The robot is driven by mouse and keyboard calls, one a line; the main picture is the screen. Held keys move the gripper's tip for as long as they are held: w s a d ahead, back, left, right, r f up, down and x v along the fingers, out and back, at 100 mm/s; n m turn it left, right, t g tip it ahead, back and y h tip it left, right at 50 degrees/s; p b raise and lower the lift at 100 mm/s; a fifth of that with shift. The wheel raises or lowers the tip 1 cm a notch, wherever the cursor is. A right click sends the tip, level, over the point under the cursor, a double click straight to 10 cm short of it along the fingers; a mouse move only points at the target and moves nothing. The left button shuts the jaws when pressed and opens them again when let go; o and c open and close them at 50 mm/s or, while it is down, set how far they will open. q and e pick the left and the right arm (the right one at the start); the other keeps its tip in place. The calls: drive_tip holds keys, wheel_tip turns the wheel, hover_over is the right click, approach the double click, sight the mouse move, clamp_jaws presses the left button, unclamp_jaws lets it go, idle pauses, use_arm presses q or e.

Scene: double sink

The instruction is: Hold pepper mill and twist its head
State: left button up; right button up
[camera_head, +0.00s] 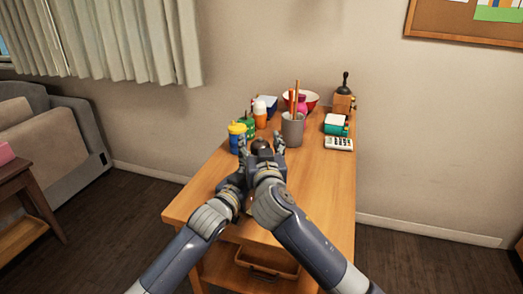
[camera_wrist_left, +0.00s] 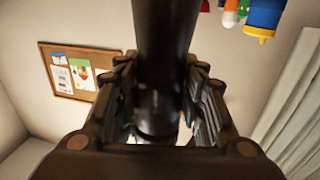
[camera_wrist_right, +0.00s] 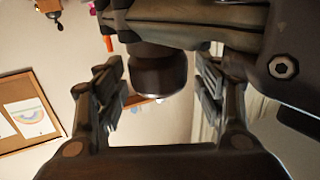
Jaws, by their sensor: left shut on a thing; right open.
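The pepper mill is dark brown. Its rounded top (camera_head: 261,144) shows in the head view above the near part of the table, mostly hidden by my grippers. In the left wrist view its dark shaft (camera_wrist_left: 165,45) stands between the fingers of my left gripper (camera_wrist_left: 160,85), which is shut on it. In the head view my left gripper (camera_head: 232,187) is partly hidden behind the right arm. My right gripper (camera_head: 261,150) is open, with one finger on each side of the mill's top. In the right wrist view a dark end of the mill (camera_wrist_right: 158,73) lies between the spread fingers, with gaps beside it.
On the wooden table (camera_head: 317,190) beyond my grippers stand a blue and yellow container (camera_head: 237,138), a grey pencil cup (camera_head: 292,130), a calculator (camera_head: 339,143), a red bowl (camera_head: 312,100) and a coffee grinder (camera_head: 344,101). The table's right front is clear.

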drive_tip(key=s+d, duration=0.1)
drive_tip(key=s, duration=1)
drive_tip(key=shift+s+d, duration=0.15)
drive_tip(key=shift+s, duration=0.25)
drive_tip(key=a+r+n+g+y, duration=0.1)
drive_tip(key=a+n+g+y, duration=0.2)
drive_tip(key=a+n+y, duration=0.65)
drive_tip(key=w+d+n+g+y, duration=0.1)
drive_tip(key=w+d+g+y, duration=0.15)
drive_tip(key=d, duration=0.65)
drive_tip(key=w+d+n+g+y, duration=0.15)
drive_tip(key=w+d+g, duration=0.25)
drive_tip(key=d, duration=0.5)
drive_tip(key=shift+m+y, duration=0.25)
drive_tip(key=shift+m, duration=0.15)
drive_tip(key=x, duration=1.1)
drive_tip(key=shift+w+a+f, duration=0.1)
drive_tip(key=shift+w+f, duration=0.05)
drive_tip(key=shift+f, duration=0.15)
